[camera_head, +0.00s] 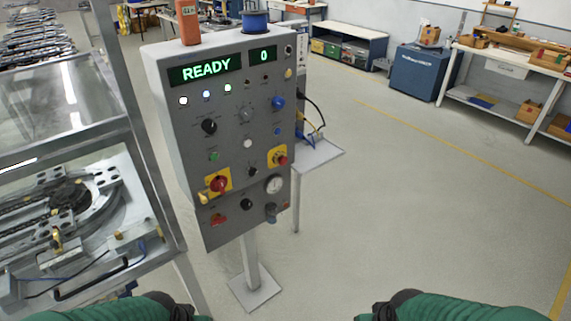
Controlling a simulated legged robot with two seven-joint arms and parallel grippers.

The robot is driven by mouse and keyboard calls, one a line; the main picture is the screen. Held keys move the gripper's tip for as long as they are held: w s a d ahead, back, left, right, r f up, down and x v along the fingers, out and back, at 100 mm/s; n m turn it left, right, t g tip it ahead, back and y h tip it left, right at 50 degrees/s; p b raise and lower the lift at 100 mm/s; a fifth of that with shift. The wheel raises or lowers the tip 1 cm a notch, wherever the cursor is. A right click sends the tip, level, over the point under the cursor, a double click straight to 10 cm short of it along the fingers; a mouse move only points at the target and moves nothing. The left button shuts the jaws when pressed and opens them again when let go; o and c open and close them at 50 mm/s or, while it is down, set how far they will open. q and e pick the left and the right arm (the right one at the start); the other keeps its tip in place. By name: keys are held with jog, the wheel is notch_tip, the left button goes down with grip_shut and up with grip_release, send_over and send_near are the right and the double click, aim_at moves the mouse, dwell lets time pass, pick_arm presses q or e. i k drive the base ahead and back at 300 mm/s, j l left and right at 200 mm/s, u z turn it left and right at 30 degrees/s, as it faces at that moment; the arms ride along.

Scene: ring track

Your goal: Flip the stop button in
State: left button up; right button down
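A grey control panel (180,120) stands upright on a post left of centre, facing me. A red mushroom-shaped button on a yellow plate (281,159) sits at its right side, below the middle. A larger red knob on another yellow plate (218,184) sits lower left, with a small yellow piece beside it. A red switch (218,219) is below that. I cannot tell from here whether any of them is pressed in. Only parts of my green arms show at the bottom edge, well short of the panel; neither gripper is in view.
The display (206,68) reads READY and 0. A metal-framed machine (75,200) stands close on the left. A small side shelf (318,153) sticks out right of the panel. The panel's foot plate (255,294) is on the floor. The floor to the right is clear.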

aim_at(283, 161)
jog(key=i+l+u, duration=0.3)
jog(key=i, duration=0.15)
jog(key=i+l+u, duration=0.3)
jog(key=i, duration=0.15)
